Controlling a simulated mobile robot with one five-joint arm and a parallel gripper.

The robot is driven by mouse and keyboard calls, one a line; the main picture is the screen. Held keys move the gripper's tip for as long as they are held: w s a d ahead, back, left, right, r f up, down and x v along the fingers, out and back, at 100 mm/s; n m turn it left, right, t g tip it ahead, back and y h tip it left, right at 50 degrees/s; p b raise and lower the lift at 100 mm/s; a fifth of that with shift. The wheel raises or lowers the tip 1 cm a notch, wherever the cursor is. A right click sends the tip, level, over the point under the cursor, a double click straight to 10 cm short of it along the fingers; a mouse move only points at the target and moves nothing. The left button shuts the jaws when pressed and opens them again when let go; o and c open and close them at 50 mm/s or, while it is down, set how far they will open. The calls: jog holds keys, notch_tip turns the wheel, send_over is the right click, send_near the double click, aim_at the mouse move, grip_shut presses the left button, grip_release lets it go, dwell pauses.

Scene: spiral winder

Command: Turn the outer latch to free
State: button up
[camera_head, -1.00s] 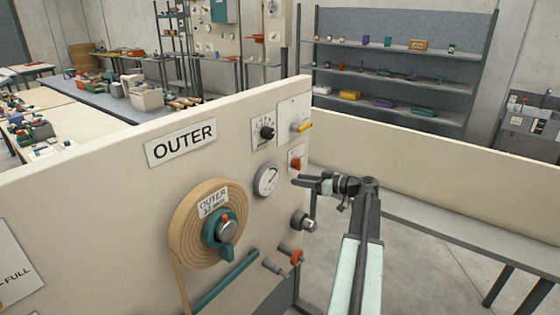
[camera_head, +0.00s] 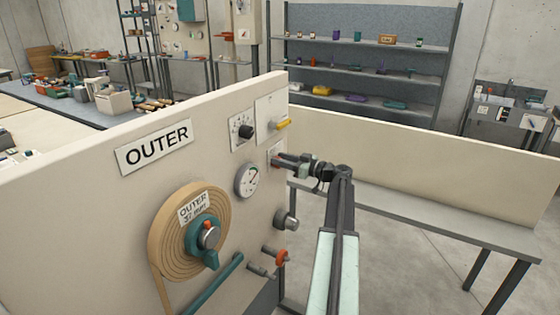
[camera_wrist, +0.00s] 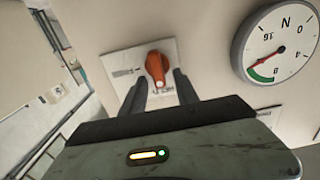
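The orange-red turning knob (camera_wrist: 157,68), likely the outer latch, sits on a small white plate (camera_wrist: 122,66) on the cream panel. Its pale tip points down toward printed lettering that looks like HELD. More print at the plate's left is too blurred to read. My gripper (camera_wrist: 159,78) is open, with one finger on each side of the knob's lower part. I cannot tell whether either finger touches it. In the head view, my gripper (camera_head: 281,163) reaches the panel's right edge and largely covers the knob.
A round gauge (camera_head: 247,180) is left of my gripper. A dial (camera_head: 246,131) and yellow-tipped lever (camera_head: 282,125) are above. A grey knob (camera_head: 288,220) and red handwheel (camera_head: 281,257) are below. The OUTER roll (camera_head: 165,220) is at left.

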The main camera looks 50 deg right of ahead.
grip_shut()
jog(key=shift+a, duration=0.15)
jog(key=shift+m, duration=0.3)
jog(key=shift+w+d+f+m+b, duration=0.1)
jog(key=shift+d+f+m+b, duration=0.25)
jog(key=shift+m, duration=2.5)
jog(key=shift+s+d+f+m+b, duration=0.1)
jog(key=shift+d+f+m+b, duration=0.25)
jog(key=shift+m, duration=2.55)
jog(key=shift+w+d+f+m+b, duration=0.1)
jog(key=shift+d+f+m+b, duration=0.25)
jog(key=shift+m, duration=2.5)
